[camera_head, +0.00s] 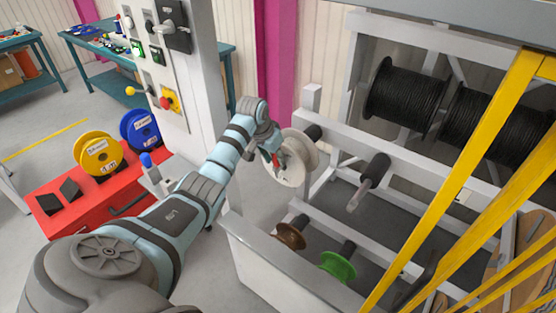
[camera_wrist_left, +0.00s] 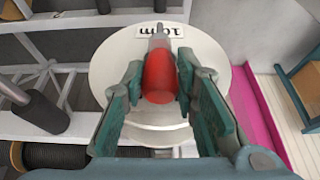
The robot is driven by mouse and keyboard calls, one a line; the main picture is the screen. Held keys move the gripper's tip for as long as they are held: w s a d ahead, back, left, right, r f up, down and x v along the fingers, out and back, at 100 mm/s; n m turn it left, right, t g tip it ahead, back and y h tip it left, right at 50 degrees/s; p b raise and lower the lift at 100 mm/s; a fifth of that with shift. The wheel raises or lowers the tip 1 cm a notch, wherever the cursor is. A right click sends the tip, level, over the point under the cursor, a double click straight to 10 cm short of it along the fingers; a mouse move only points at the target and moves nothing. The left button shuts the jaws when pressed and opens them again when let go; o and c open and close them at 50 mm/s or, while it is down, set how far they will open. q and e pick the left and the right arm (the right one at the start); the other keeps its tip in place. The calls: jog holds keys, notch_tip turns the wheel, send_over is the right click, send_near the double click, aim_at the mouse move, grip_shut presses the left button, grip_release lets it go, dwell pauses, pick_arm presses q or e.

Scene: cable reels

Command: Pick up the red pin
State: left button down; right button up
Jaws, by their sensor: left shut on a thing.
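The red pin (camera_wrist_left: 160,77) stands between the two teal fingers of my left gripper (camera_wrist_left: 160,84) in the left wrist view, in front of a white reel. My left gripper is shut on it. In the head view my left gripper (camera_head: 270,152) is at the white reel (camera_head: 293,172), and a little of the red pin (camera_head: 276,159) shows beside it. The white reel (camera_wrist_left: 210,64) carries a label with black writing, partly readable as 10m. The pin's far end and whether it is still seated in the reel's hub are hard to tell. My right gripper is out of view.
Empty rack arms (camera_head: 371,178) stick out right of the white reel. Brown (camera_head: 290,236) and green reels (camera_head: 337,267) hang below, black cable reels (camera_head: 405,93) above. Yellow bars (camera_head: 455,190) cross the right. A red cabinet (camera_head: 95,212) with yellow and blue reels stands left.

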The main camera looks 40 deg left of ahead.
pick_arm(q)
notch_tip(320, 180, up, 20)
jog(key=shift+b, duration=0.3)
